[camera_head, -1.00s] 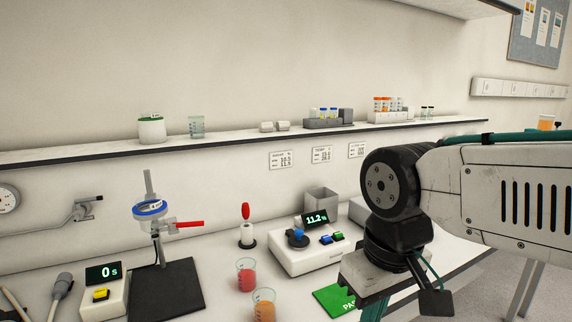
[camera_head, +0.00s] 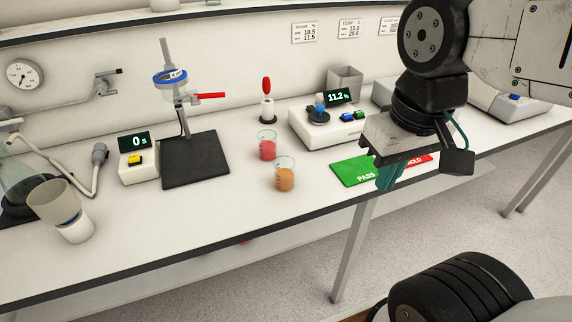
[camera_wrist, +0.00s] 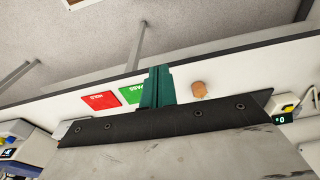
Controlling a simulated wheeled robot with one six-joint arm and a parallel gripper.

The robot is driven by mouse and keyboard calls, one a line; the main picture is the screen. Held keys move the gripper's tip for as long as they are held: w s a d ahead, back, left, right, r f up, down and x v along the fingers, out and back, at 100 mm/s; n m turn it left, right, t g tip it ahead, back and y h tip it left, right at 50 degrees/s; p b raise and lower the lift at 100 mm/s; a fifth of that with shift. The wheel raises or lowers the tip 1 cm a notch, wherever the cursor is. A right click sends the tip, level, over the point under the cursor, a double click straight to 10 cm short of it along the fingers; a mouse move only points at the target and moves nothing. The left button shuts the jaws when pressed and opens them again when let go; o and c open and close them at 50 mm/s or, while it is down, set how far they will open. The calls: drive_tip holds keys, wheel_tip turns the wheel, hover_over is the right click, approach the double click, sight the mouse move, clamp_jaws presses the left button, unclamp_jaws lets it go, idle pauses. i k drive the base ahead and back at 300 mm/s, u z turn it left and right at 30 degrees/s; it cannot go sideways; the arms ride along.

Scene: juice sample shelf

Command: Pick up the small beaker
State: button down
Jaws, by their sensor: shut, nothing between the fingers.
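Two small clear beakers stand upright on the white bench. One beaker with red liquid (camera_head: 267,149) is behind and slightly left of a beaker with orange liquid (camera_head: 284,179). I cannot tell which one the task means. An orange-brown shape in the wrist view (camera_wrist: 199,90), right of the fingers, looks like the orange beaker. My gripper (camera_head: 388,178) has teal fingers, shut and empty, pointing down over the green PASS mat (camera_head: 350,171), to the right of both beakers. The fingers also show in the wrist view (camera_wrist: 156,88).
A red HOLD mat (camera_head: 421,161) lies beside the green one. Behind stand a white instrument (camera_head: 325,134) and a red-topped dropper (camera_head: 266,100). A stand with a black base (camera_head: 195,160), a timer (camera_head: 138,170) and a white cup (camera_head: 75,230) are left. Bench front is mostly clear.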

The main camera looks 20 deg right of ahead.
sight(284, 166)
drive_tip(key=z, duration=2.95)
drive_tip(key=k, duration=1.7)
drive_tip(key=u, duration=1.3)
